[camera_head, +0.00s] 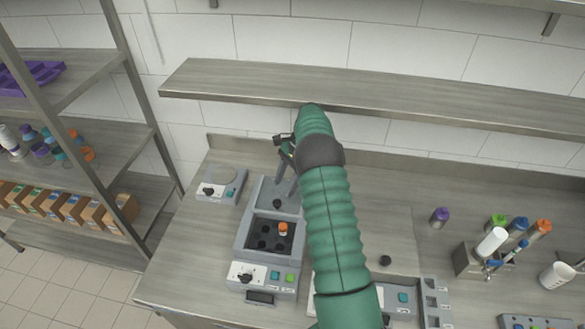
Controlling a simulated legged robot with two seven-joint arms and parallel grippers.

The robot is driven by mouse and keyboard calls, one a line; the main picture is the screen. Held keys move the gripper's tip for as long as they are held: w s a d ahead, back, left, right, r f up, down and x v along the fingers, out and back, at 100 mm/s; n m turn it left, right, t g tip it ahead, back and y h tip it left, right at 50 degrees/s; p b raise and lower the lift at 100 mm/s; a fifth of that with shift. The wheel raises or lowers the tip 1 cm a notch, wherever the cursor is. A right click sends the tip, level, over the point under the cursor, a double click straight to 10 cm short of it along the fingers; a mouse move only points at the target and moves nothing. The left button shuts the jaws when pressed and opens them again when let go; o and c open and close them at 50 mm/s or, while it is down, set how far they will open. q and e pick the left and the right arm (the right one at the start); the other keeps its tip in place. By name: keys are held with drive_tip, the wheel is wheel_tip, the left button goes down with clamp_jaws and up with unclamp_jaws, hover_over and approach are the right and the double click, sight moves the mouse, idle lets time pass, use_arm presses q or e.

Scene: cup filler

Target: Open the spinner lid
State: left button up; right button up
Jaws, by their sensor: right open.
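A grey bench device (241,244) stands left of centre, with a dark well block (264,238) exposed inside it. An orange-capped tube (283,229) stands in the block. A grey panel with a black knob, which looks like a raised lid (283,190), is at the back of this device. A second grey device (402,297) to the right is largely hidden by my right arm; a black knob (386,260) shows on its flat top. I cannot tell which device is the spinner. My right gripper (281,163) is open near the panel's upper edge; contact is unclear. My left gripper is out of view.
A small device (221,185) stands at the bench's back left. A wall shelf (400,103) overhangs the back, close to my right arm. A tube holder (467,262), a purple-capped tube (439,217) and a white cup (556,275) stand at right. A rack (75,140) stands left.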

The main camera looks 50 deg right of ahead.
drive_tip(key=v, duration=1)
drive_tip(key=shift+b, duration=0.3)
drive_tip(key=shift+s, duration=0.1)
drive_tip(key=w+a+f+n+h+b, duration=0.1)
drive_tip(key=w+a+f+n+b, duration=0.3)
drive_tip(key=a, duration=0.6)
drive_tip(key=s+a+f+n+h, duration=0.15)
drive_tip(key=a+n, duration=0.35)
drive_tip(key=a, duration=0.5)
drive_tip(key=s+a+f+n+h+b, duration=0.1)
drive_tip(key=s+a+f+n, duration=0.2)
drive_tip(key=s+a+n, duration=0.3)
drive_tip(key=s+a+f+n+t+h+b, duration=0.1)
drive_tip(key=s+a+f+n, duration=0.3)
drive_tip(key=a, duration=0.8)
drive_tip(key=s+n, duration=0.2)
drive_tip(key=s, duration=0.1)
drive_tip(key=shift+n, duration=0.3)
